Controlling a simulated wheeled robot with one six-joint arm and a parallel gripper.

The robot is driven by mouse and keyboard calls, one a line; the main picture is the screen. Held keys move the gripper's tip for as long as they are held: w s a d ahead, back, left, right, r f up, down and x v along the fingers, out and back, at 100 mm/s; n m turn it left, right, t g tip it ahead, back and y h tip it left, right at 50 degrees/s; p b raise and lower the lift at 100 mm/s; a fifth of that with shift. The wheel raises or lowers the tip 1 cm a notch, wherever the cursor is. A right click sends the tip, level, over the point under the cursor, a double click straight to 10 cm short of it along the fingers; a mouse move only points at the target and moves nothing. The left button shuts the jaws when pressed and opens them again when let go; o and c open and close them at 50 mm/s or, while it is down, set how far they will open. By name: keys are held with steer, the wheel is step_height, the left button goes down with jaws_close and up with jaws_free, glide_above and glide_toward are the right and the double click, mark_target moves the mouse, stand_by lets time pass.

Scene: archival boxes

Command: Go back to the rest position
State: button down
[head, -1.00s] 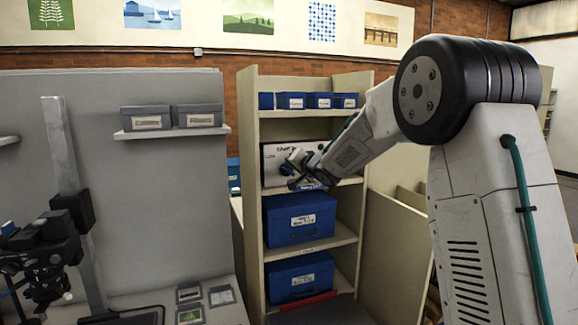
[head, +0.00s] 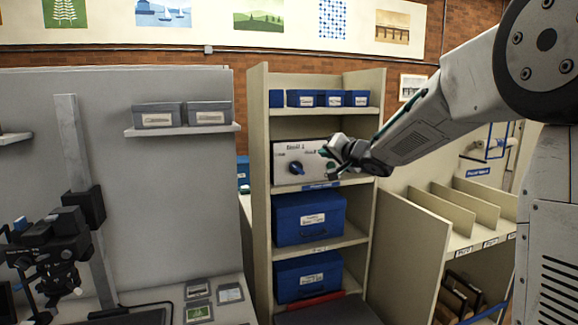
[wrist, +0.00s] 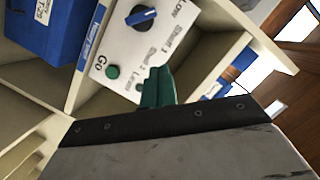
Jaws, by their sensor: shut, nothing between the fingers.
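My gripper (head: 330,160) is shut and empty. In the head view it is in front of the right part of a white control panel on the shelf unit. In the wrist view its green fingertips (wrist: 157,88) are together in front of the same panel (wrist: 140,40). The panel (head: 290,150) has a dark blue knob (head: 296,168) and a green button, and the wrist view shows the button (wrist: 113,72) beside the word GO. I cannot tell whether the fingers touch the panel.
Blue boxes (head: 308,218) stand on the shelves below the panel, and small blue boxes (head: 306,98) stand above it. Grey boxes (head: 158,115) sit on a wall shelf at the left. A divided rack (head: 415,225) stands at the right. A camera stand (head: 85,200) stands at left.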

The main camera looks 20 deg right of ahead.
steer(key=s+d+f+n+g+h, duration=0.1)
steer(key=s+d+f+g+h, duration=0.3)
steer(key=s+d+f+h, duration=0.3)
steer(key=s+f+n+g, duration=0.1)
steer(key=s+f+g, duration=0.3)
steer(key=s, duration=0.6)
steer(key=s+a+f+n+g+y, duration=0.1)
steer(key=s+a, duration=0.3)
steer(key=s, duration=0.6)
steer(key=s+a+f+n+g+y, duration=0.1)
steer(key=s+a, duration=0.4)
steer(key=s, duration=0.6)
steer(key=s+a+f+n+g+y, duration=0.1)
steer(key=s+a+g, duration=0.3)
steer(key=s, duration=0.7)
steer(key=shift+a+n, duration=0.35)
steer(key=shift+n, duration=0.45)
